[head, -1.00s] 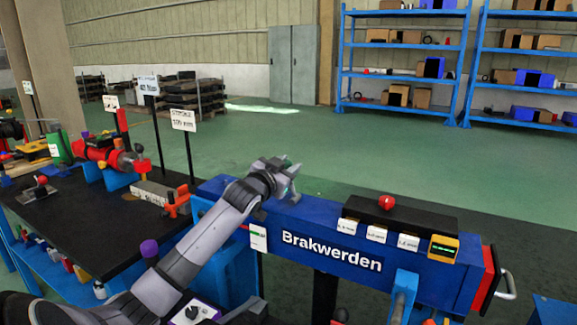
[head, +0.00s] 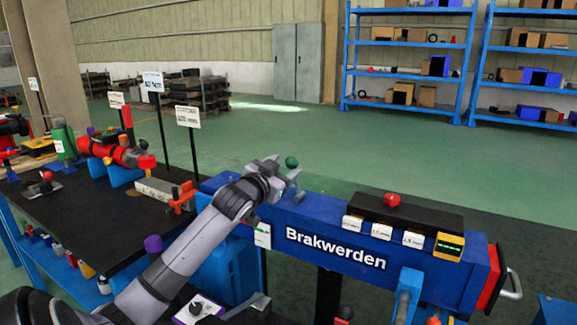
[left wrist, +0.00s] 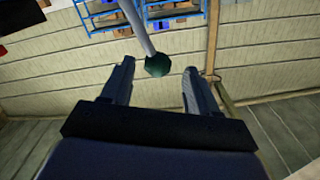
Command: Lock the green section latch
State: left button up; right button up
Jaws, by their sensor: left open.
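The green section latch shows as a dark green ball knob (head: 291,162) above the left end of the blue Brakwerden beam (head: 400,245). In the left wrist view the knob (left wrist: 158,65) sits on a grey rod, between the lines of the two fingers and near their tips. My left gripper (head: 284,176) is open and empty, its fingertips close by the knob. Whether they touch it I cannot tell. The latch's base is hidden behind my gripper. My right gripper is not in view.
A black box with a red button (head: 392,200), white labels and a yellow display (head: 448,246) stands on the beam. At left is a black workbench (head: 95,215) with a red tool (head: 120,155) and an orange clamp (head: 183,196). Sign posts stand behind.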

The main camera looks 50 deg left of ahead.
pick_arm(q)
jog(key=shift+v, duration=1.55)
jog(key=shift+f, duration=0.1)
jog(key=s+d+f+g+h, duration=0.1)
jog(key=s+d+f+g, duration=0.15)
jog(key=d+f, duration=0.35)
jog(key=s+d+f+m+g+h, duration=0.1)
jog(key=s+d+f+g, duration=0.1)
jog(key=s+d+f, duration=0.45)
jog(key=s+d+f+g+h, duration=0.1)
jog(key=d+f+g, duration=0.2)
jog(key=f, duration=0.6)
jog(key=s+d+f+g+h, duration=0.1)
jog(key=s+d+f+g, duration=0.2)
jog(key=s+d, duration=0.5)
jog(key=s+d+f+g+h, duration=0.25)
jog(key=s+d, duration=0.35)
jog(key=s, duration=0.4)
jog(key=w+d+f+m+t+h+p, duration=0.1)
jog(key=w+d+f+t+p, duration=0.1)
jog(key=w+f+t+p, duration=0.2)
jog(key=shift+w+d+f+t+p, duration=0.25)
jog(key=shift+w+t+p, duration=0.3)
jog(key=shift+w+t, duration=0.6)
jog(key=shift+w, duration=0.1)
